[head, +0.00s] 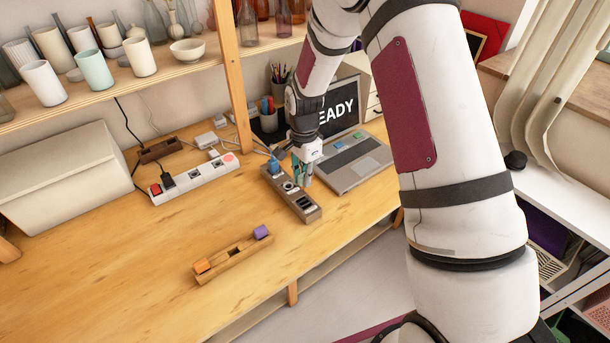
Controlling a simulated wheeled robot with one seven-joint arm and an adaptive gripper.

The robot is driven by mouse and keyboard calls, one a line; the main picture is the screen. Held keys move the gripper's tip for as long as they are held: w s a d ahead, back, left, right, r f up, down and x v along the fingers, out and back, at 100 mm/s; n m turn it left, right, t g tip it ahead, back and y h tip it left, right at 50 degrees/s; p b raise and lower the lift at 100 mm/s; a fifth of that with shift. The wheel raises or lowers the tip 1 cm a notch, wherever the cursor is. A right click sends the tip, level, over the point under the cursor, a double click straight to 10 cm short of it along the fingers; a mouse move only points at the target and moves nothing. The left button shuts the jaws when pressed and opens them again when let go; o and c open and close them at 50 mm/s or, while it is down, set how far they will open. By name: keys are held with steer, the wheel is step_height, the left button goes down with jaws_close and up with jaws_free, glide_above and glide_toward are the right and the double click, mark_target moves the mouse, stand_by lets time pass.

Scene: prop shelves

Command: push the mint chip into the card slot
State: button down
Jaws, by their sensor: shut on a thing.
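My gripper (301,172) is above the middle of a narrow brown panel on the table, pointing down. It is shut on a small mint chip (304,178), which is partly hidden by the fingers. The brown panel (313,217) has a blue piece (273,167) at its far end, a round socket near the middle and dark slot-like openings (305,203) toward the near end. I cannot tell which opening is the card slot, or whether the chip touches the panel.
A laptop (345,178) with small green and blue pieces on it lies just right of the panel. A wooden holder (222,265) with orange and purple blocks sits nearer. A white power strip (205,178) is left. A wooden shelf post (236,90) stands behind. The left front tabletop is clear.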

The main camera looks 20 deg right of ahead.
steer(key=b, duration=0.1)
glide_above(304, 196)
steer(key=s, duration=0.2)
steer(key=shift+s+a+f, duration=0.1)
steer(key=shift+a+f, duration=0.1)
steer(key=shift+f, duration=1.2)
steer(key=shift+s+a+f, duration=0.1)
steer(key=shift+a+f, duration=0.1)
steer(key=shift+f, duration=1.15)
steer(key=shift+f+b, duration=0.8)
steer(key=shift+f, duration=0.7)
stand_by(2.3)
steer(key=c, duration=1.5)
jaws_free()
steer(key=shift+r, duration=0.1)
